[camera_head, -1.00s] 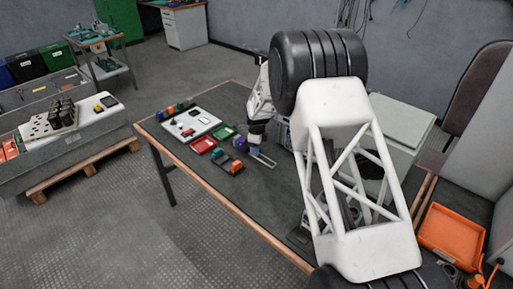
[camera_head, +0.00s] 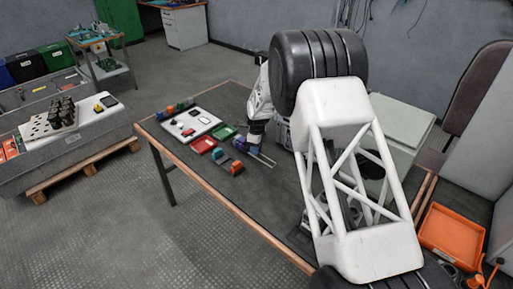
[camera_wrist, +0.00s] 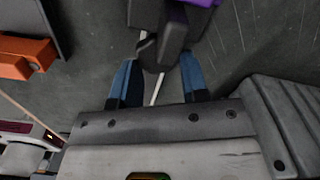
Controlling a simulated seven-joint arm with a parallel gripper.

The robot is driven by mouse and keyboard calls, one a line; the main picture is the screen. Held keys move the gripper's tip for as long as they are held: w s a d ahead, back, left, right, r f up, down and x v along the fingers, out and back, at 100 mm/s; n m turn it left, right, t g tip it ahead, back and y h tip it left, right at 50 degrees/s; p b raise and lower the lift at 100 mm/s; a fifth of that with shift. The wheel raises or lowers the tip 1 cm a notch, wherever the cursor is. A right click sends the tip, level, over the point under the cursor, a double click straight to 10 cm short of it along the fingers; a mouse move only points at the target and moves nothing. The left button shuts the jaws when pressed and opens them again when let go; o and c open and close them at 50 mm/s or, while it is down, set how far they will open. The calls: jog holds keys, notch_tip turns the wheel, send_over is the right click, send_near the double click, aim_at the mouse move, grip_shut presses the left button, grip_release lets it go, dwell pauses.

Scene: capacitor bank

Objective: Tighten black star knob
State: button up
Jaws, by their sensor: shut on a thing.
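In the wrist view, my gripper (camera_wrist: 158,78) has its two blue fingertips on either side of a dark lobed part, which looks like the black star knob (camera_wrist: 150,52). It is shut on this knob. Dark parts and a purple piece (camera_wrist: 187,22) stand just beyond the knob, and a thin pale rod or edge runs below it between the fingers. In the head view, my gripper (camera_head: 254,139) is low over the table, beside the purple piece (camera_head: 240,143) and a slotted metal strip (camera_head: 265,160). The knob cannot be made out there.
The dark table (camera_head: 215,178) has a copper-coloured front edge. A white tray (camera_head: 187,123), green and red trays and several coloured blocks lie left of my gripper. A pale cabinet (camera_head: 402,125) stands right of it. An orange tray (camera_head: 450,235) is at the right.

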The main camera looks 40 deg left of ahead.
jog(key=shift+s+m, duration=0.1)
jog(key=shift+m, duration=0.8)
jog(key=shift+s+m, duration=0.15)
jog(key=shift+m, duration=1.25)
jog(key=shift+s+m, duration=0.15)
jog(key=shift+m, duration=1.25)
jog(key=shift+s+m, duration=0.15)
jog(key=shift+m, duration=1.25)
